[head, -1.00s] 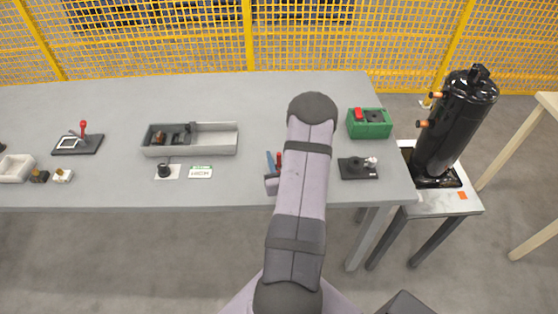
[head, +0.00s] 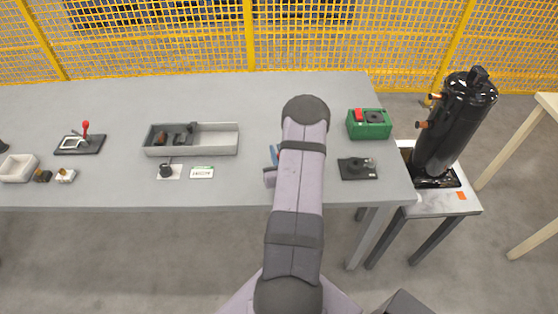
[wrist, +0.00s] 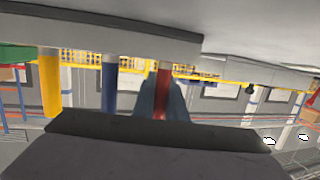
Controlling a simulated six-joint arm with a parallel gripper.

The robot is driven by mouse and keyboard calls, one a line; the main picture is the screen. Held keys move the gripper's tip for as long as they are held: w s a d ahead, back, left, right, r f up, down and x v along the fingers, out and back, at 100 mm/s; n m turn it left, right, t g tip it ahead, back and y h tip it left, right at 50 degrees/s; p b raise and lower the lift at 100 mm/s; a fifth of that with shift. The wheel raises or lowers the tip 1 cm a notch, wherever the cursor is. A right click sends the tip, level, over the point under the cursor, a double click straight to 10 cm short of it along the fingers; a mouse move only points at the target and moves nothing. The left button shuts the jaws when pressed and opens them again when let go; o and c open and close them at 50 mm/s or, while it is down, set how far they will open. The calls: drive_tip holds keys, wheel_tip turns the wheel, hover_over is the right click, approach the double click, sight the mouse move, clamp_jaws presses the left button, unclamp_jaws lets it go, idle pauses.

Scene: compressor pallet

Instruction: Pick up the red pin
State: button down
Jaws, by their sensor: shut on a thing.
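My gripper (wrist: 162,98) is shut on the red pin (wrist: 161,96) in the wrist view, with a blue-grey finger on each side of it. The pin's upper end in that view meets the edge of a pale grey block (wrist: 100,35); I cannot tell whether it is seated there or apart. A yellow pin (wrist: 50,82) and a blue pin (wrist: 109,84) stand in a row to the left of the red one. In the head view my arm hides the red pin and most of the gripper; a small blue part shows beside the arm.
On the grey table (head: 300,88) are a green box (head: 369,124), a black fixture (head: 358,168), a grey tray (head: 232,138), a white card (head: 201,172) and a red-knobbed stand (head: 82,145). A black compressor (head: 455,125) stands at the right. The table's back is clear.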

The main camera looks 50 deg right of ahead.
drive_tip(key=shift+r, duration=0.2)
wheel_tip(320, 180, up, 10)
drive_tip(key=b, duration=0.1)
drive_tip(key=shift+f, duration=0.15)
idle(0.6)
drive_tip(key=shift+a, duration=0.1)
